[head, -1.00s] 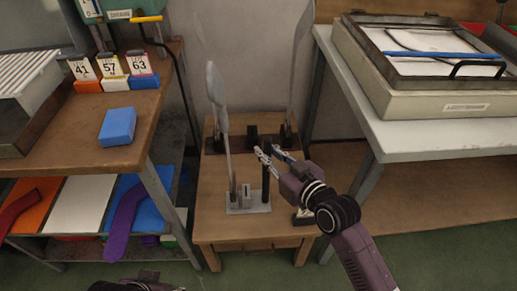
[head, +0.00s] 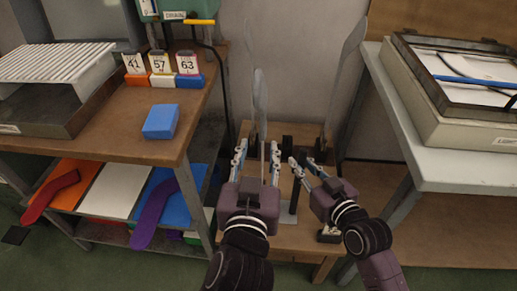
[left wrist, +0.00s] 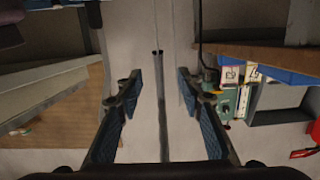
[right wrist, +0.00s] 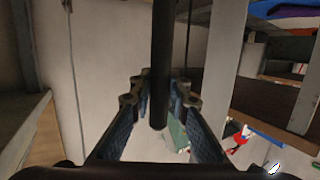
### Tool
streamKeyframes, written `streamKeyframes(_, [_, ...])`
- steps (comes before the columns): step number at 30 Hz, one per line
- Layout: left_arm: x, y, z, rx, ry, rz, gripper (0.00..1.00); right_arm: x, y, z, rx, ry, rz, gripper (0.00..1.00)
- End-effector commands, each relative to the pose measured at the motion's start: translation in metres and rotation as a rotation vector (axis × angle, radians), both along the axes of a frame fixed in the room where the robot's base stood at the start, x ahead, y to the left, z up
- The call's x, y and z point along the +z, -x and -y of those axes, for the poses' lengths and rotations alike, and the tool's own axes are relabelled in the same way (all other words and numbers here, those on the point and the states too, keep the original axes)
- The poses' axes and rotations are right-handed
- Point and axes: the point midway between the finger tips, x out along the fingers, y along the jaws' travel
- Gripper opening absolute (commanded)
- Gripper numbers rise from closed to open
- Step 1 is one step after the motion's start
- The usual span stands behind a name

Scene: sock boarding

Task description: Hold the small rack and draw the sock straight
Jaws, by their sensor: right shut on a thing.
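The small rack stands on the low wooden table, with a black upright post (head: 294,195) and a tall, flat, grey leg-shaped form (head: 259,95). I cannot tell whether a sock covers this form. My right gripper (head: 302,162) is shut on the black post, which also shows between its fingers in the right wrist view (right wrist: 159,70). My left gripper (head: 258,146) is open, its fingers on either side of the form's lower part. In the left wrist view, a slim upright edge (left wrist: 161,105) stands between the fingers, apart from both. My left gripper hides much of the rack's base.
A bench with a blue block (head: 160,121) and numbered cards (head: 161,63) stands at left. On its lower shelf lie a red sock (head: 55,188) and a purple sock (head: 153,215). A pale table (head: 470,165) stands close at right. More tall forms (head: 350,65) rise behind.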

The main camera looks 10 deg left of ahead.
Motion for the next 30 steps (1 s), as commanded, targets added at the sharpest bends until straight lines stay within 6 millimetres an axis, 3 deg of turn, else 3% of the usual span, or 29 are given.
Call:
streamKeyframes(1, [0.016, 0.004, 0.003, -0.011, 0.033, 0.024, 0.35, 0.000, 0.000, 0.000, 0.000, 0.000, 0.000, 0.03])
streamKeyframes(3, [0.017, 0.001, 0.004, -0.011, 0.032, 0.028, 0.35, 0.000, 0.000, 0.000, 0.000, 0.000, 0.000, 0.03])
streamKeyframes(30, [0.002, -0.079, 0.002, -0.009, 0.020, 0.020, 0.35, 0.000, 0.000, 0.000, 0.000, 0.000, 0.000, 0.03])
